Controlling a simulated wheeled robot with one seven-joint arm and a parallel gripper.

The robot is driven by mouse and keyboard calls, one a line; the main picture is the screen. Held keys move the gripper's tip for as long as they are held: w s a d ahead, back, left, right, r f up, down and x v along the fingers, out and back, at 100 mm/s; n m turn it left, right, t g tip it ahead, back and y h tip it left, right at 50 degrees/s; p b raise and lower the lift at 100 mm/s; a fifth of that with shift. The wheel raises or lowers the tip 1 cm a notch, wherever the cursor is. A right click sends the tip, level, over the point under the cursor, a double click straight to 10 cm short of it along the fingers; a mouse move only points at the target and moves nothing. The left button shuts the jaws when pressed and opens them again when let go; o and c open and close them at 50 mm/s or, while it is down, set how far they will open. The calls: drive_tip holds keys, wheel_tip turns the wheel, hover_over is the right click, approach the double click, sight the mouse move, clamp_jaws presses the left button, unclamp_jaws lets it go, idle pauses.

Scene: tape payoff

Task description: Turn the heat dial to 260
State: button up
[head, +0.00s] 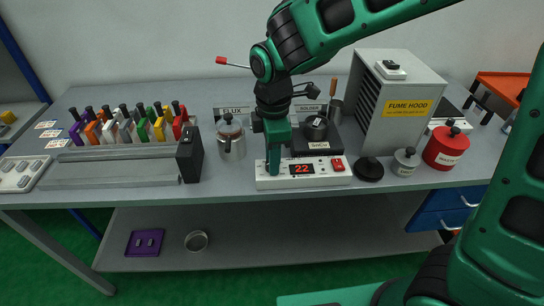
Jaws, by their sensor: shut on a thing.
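The white control box (322,182) sits at the front edge of the bench. Its display (302,169) reads 22 in red digits, and a red switch (338,165) is at its right end. My gripper (273,170) points down at the left end of the box and is shut there. The heat dial itself is hidden by the fingers, so its pointer and scale cannot be read. A dark pot (316,128) stands on the black plate (318,147) behind the box.
A metal pot (230,138) and a black case (190,155) stand left of my gripper. A black round base (369,170), a small grey jar (405,161), a red jar (446,148) and the fume hood (405,107) stand to the right. Coloured holders (140,130) line the left.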

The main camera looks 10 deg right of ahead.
drive_tip(key=m, duration=0.5)
drive_tip(key=shift+w+r, duration=0.1)
drive_tip(key=shift+w, duration=0.05)
drive_tip(key=m, duration=0.4)
drive_tip(key=shift+a+m, duration=0.1)
drive_tip(key=shift+m, duration=0.2)
drive_tip(key=m, duration=0.4)
drive_tip(key=shift+w+m, duration=0.1)
drive_tip(key=shift+m, duration=0.2)
drive_tip(key=m, duration=0.4)
drive_tip(key=shift+m+g+h, duration=0.3)
drive_tip(key=shift+m, duration=0.1)
drive_tip(key=o, duration=1)
drive_tip(key=shift+o, duration=0.2)
